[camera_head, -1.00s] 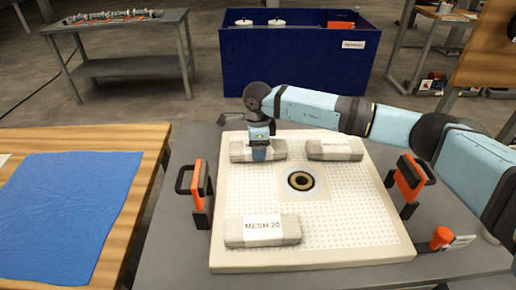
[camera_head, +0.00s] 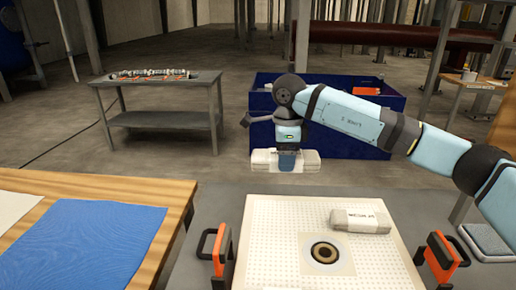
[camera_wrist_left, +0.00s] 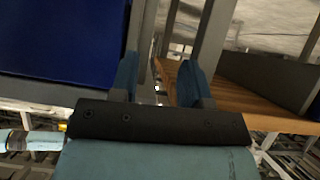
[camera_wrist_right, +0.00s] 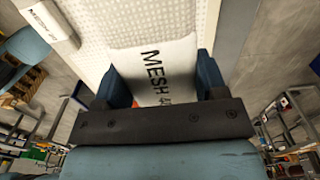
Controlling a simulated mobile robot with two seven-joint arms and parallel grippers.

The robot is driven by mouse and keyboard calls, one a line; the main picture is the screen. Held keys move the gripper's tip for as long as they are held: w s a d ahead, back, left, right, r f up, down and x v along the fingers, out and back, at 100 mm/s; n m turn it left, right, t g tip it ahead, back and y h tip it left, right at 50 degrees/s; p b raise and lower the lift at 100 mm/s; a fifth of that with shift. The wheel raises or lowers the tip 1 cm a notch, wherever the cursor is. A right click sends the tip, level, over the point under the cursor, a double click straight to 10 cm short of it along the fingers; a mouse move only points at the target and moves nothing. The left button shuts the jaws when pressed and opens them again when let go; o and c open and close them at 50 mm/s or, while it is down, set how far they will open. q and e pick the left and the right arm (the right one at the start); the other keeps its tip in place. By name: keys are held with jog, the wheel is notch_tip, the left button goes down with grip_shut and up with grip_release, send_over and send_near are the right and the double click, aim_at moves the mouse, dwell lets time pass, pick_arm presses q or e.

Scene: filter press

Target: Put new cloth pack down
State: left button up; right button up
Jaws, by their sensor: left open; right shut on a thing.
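My right gripper (camera_head: 288,160) is shut on a whitish-grey cloth pack (camera_head: 263,161) and holds it up above the far edge of the white perforated plate (camera_head: 275,235). In the right wrist view the held pack (camera_wrist_right: 155,75) reads "MESH 4", with the rest of its label hidden, between the two blue fingers. Another pack (camera_head: 361,220) lies on the plate at its far right; it also shows in the right wrist view (camera_wrist_right: 45,22). My left gripper (camera_wrist_left: 160,85) is open and empty in the left wrist view, and outside the head view.
A round port (camera_head: 323,253) sits in the plate. Orange-and-black handles stand at its left (camera_head: 217,248) and right (camera_head: 440,256). A blue bin (camera_head: 345,140) is behind. A wooden table with blue cloth (camera_head: 95,240) is at the left, a grey bench (camera_head: 160,118) beyond.

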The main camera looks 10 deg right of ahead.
jog(key=shift+s+d+f+n, duration=0.2)
jog(key=shift+f+n, duration=0.2)
jog(key=shift+n, duration=0.2)
jog(key=s+d+f+n, duration=0.1)
jog(key=s+f+n, duration=0.1)
jog(key=f+n, duration=0.2)
jog(key=s+d+f+n, duration=0.1)
jog(key=s+f+n, duration=0.2)
jog(key=n, duration=0.5)
jog(key=s+d+f+n, duration=0.2)
jog(key=f+n, duration=0.3)
jog(key=n, duration=0.1)
jog(key=shift+s+f+n, duration=0.3)
jog(key=shift+f, duration=0.1)
jog(key=shift+s+f+n, duration=0.25)
jog(key=shift+s+n, duration=0.05)
jog(key=shift+n, duration=0.3)
pick_arm(q)
notch_tip(320, 180, up, 16)
jog(key=s+a+p, duration=0.1)
jog(key=p, duration=2)
jog(key=shift+a+f, duration=0.15)
jog(key=shift+a, duration=0.15)
pick_arm(e)
jog(key=s+r, duration=0.2)
jog(key=r, duration=1)
jog(key=s+r, duration=0.3)
jog(key=r, duration=0.8)
jog(key=shift+r, duration=0.4)
